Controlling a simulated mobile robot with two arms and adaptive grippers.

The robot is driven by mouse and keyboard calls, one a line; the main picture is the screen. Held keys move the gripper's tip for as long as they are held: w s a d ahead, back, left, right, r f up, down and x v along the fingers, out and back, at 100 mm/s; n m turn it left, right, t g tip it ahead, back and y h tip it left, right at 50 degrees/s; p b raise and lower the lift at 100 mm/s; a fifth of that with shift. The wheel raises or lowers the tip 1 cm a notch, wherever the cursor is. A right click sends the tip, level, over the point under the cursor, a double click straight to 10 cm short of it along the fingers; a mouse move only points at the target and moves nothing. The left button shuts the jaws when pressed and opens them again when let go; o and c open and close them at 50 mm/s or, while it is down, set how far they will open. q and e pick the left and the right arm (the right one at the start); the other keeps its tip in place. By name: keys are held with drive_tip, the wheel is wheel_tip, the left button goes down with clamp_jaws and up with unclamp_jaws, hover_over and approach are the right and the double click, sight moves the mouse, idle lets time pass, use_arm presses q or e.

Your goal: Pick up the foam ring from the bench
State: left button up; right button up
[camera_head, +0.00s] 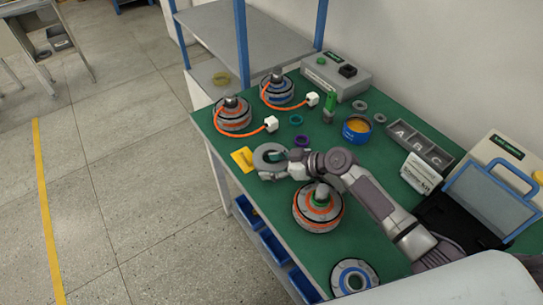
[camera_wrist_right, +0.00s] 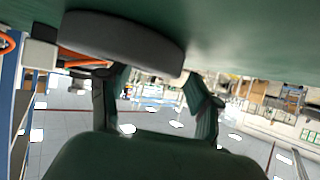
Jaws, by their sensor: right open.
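The foam ring (camera_head: 270,156) is thick and dark grey. It lies flat on the green bench (camera_head: 365,225) near its left edge in the head view. In the wrist view the ring (camera_wrist_right: 125,42) looks upside down against the green bench top. My right gripper (camera_head: 272,174) is at the ring's near side in the head view, fingers apart. In the wrist view the right gripper (camera_wrist_right: 158,82) is open; one fingertip is close to the ring's edge, and I cannot tell whether it touches. My left gripper is not in view.
A yellow piece (camera_head: 242,159) lies left of the ring and a purple ring (camera_head: 301,140) lies to its right. A hub motor (camera_head: 318,208) stands below my right arm. Two more motors (camera_head: 232,115) (camera_head: 277,90) with orange cables stand behind. A grey tray (camera_head: 419,146) is at right.

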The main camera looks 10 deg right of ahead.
drive_tip(key=shift+w+a+f, duration=0.1)
drive_tip(key=shift+a+f, duration=0.05)
drive_tip(key=shift+a, duration=0.05)
drive_tip(key=c, duration=1)
drive_tip(key=shift+o, duration=0.2)
